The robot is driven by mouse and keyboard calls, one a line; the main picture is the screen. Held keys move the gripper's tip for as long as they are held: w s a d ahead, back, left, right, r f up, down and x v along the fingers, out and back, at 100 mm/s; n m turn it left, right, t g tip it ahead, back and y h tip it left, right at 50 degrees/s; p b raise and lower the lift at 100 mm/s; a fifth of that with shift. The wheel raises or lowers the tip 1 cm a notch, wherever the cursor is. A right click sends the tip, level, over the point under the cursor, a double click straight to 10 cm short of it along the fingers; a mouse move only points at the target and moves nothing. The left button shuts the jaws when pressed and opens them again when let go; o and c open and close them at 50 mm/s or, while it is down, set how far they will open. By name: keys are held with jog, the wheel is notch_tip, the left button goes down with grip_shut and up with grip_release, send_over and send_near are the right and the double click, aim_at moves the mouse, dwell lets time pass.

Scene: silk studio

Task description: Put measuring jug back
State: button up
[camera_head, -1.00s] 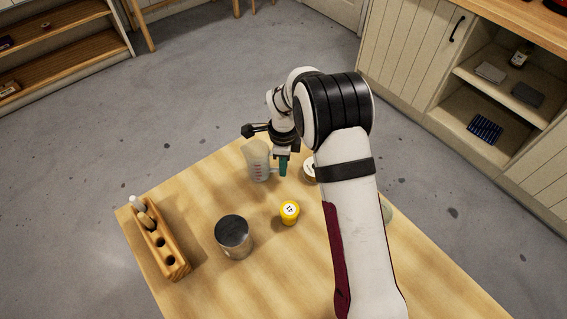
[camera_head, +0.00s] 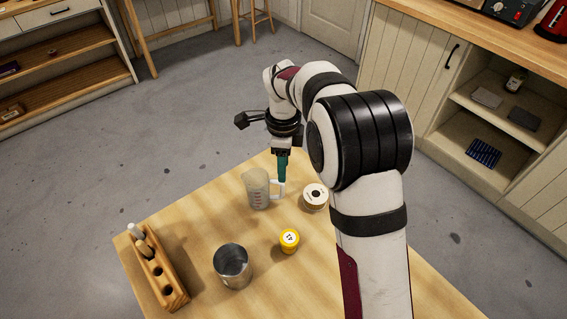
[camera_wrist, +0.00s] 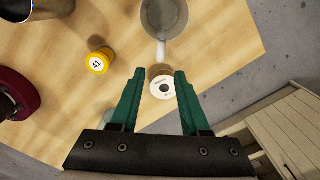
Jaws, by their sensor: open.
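The measuring jug (camera_head: 257,190) is translucent with red markings and stands upright on the wooden table, its handle on the right side. In the wrist view the jug (camera_wrist: 165,18) is seen from above, with its white handle pointing toward my gripper. My gripper (camera_head: 281,182) has green fingers and hangs pointing down just above or behind the handle; the head view does not settle the gap. In the wrist view my gripper (camera_wrist: 158,74) is open, fingers apart, with the handle end between and beyond the tips. Nothing is held.
A white-topped spool (camera_head: 315,195) stands close to the right of the jug. A yellow container (camera_head: 289,240) and a metal cup (camera_head: 232,264) stand nearer the front. Bare table (camera_head: 205,220) lies left of the jug.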

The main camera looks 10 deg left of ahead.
jog(key=shift+r, duration=0.4)
jog(key=s+d+r+n, duration=0.4)
jog(key=s+d+r, duration=0.3)
jog(key=s+r, duration=0.15)
jog(key=s+d+n+y, duration=0.1)
jog(key=s+n, duration=0.3)
jog(key=s, duration=0.7)
jog(key=s+d+f+n, duration=0.1)
jog(key=s+d+n, duration=0.3)
jog(key=s, duration=0.7)
jog(key=shift+f+y, duration=0.15)
jog(key=shift+y, duration=0.25)
